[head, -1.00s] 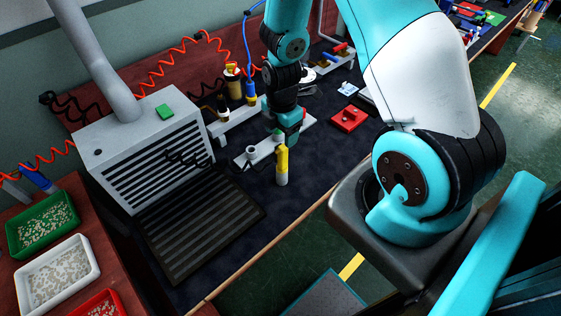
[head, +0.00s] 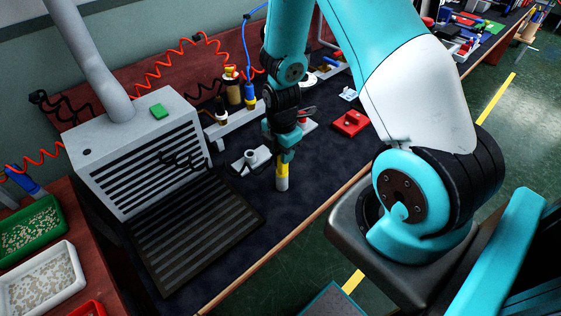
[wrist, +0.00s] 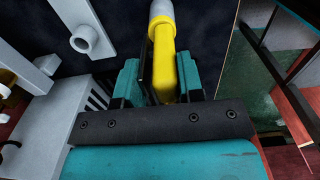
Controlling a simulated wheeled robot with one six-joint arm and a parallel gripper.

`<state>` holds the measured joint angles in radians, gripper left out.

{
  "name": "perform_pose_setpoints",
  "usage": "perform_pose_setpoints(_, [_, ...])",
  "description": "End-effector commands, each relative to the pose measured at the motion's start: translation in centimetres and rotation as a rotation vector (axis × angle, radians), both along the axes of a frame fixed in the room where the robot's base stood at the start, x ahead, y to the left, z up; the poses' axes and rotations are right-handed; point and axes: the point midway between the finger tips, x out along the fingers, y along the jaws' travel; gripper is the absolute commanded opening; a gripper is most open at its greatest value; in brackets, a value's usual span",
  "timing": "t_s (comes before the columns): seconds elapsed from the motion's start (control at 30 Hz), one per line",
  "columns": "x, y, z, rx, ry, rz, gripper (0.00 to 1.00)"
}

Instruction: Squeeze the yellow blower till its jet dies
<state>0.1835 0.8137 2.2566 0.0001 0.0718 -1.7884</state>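The yellow blower (head: 282,170) has a pale grey end and stands near the front edge of the dark mat, its upper part hidden by my gripper (head: 284,147). In the wrist view the blower (wrist: 164,68) lies between the two teal fingers of my gripper (wrist: 161,80). A thin black strip, perhaps a lever, runs along its left side, close to the left finger. The right finger is close against the yellow body. I cannot tell whether the fingers press on it. No jet shows.
A pale plate with a round socket (head: 250,157) lies just left of the blower. A grey slatted box (head: 150,150) and a dark ribbed grille (head: 195,225) stand further left. A red block (head: 350,123) lies to the right. The mat in front of the blower is clear.

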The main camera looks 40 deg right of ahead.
Motion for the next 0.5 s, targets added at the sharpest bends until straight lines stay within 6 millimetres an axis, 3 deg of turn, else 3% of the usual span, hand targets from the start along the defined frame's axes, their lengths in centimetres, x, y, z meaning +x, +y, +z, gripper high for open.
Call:
perform_pose_setpoints(0.23, [0.0,0.0,0.4,0.000,-0.001,0.000,0.24])
perform_pose_setpoints(0.5, [0.1,0.0,2.1,0.000,-0.002,0.000,0.24])
